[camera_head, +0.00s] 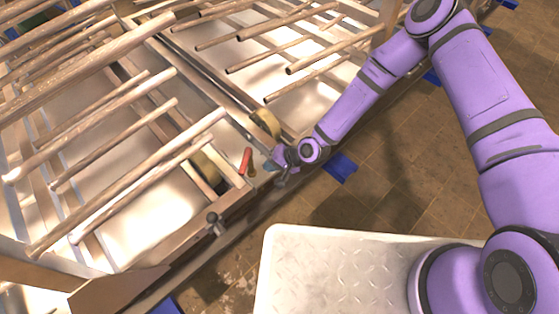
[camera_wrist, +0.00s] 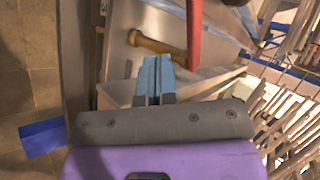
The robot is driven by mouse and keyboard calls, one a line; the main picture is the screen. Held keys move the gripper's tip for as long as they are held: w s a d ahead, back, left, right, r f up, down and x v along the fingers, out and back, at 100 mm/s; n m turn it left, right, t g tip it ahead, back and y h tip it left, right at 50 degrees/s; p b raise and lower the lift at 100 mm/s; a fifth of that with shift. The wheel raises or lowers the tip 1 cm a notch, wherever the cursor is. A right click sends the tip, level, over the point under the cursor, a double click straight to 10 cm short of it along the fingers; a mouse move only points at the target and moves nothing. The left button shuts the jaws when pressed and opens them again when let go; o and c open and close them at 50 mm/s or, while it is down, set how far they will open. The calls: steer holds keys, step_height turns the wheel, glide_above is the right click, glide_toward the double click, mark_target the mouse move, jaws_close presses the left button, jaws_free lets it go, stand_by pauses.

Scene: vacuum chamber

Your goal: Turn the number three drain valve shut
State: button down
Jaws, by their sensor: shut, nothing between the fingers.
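The red valve handle (camera_head: 246,161) stands at the edge of the chamber frame in the head view. In the wrist view the red handle (camera_wrist: 194,35) runs down from the top edge, just right of my fingertips. My gripper (camera_head: 271,165) is close to the right of the handle in the head view. In the wrist view the blue fingers of my gripper (camera_wrist: 157,62) are together and empty. I cannot tell whether they touch the handle. A small plate marked 3 (camera_wrist: 103,8) shows at the top. The valve body is not clearly visible.
A brass-coloured rod (camera_wrist: 155,43) lies beyond my fingertips. Brass-coloured round parts (camera_head: 266,122) sit along the frame, and a grey knob (camera_head: 213,218) stands nearer. Several long bars (camera_head: 130,135) cover the chamber. Tiled floor (camera_head: 400,180) is open to the right.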

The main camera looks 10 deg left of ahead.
mark_target(241, 167)
steer(key=shift+w+a+f, duration=0.1)
steer(key=shift+a+f, duration=0.15)
steer(key=shift+a, duration=0.65)
steer(key=shift+w+a+f, duration=0.1)
steer(key=shift+a+f, duration=0.1)
steer(key=shift+a, duration=0.75)
steer(key=shift+a+f, duration=0.25)
steer(key=shift+a, duration=0.65)
steer(key=shift+s+a, duration=0.1)
steer(key=shift+s+a+m+t, duration=0.15)
steer(key=shift+a+m+t, duration=0.25)
steer(key=shift+m+t, duration=0.25)
steer(key=shift+s+a+m+t, duration=0.15)
steer(key=shift+a+m+t, duration=0.25)
steer(key=shift+m+t, duration=0.2)
steer(key=a+m+t, duration=0.1)
steer(key=m, duration=0.1)
steer(key=a+m+t+h, duration=0.1)
steer(key=shift+a+m+t+h, duration=0.1)
steer(key=shift+m+t+h, duration=0.15)
steer(key=shift+m+h, duration=0.1)
steer(key=shift+a, duration=0.45)
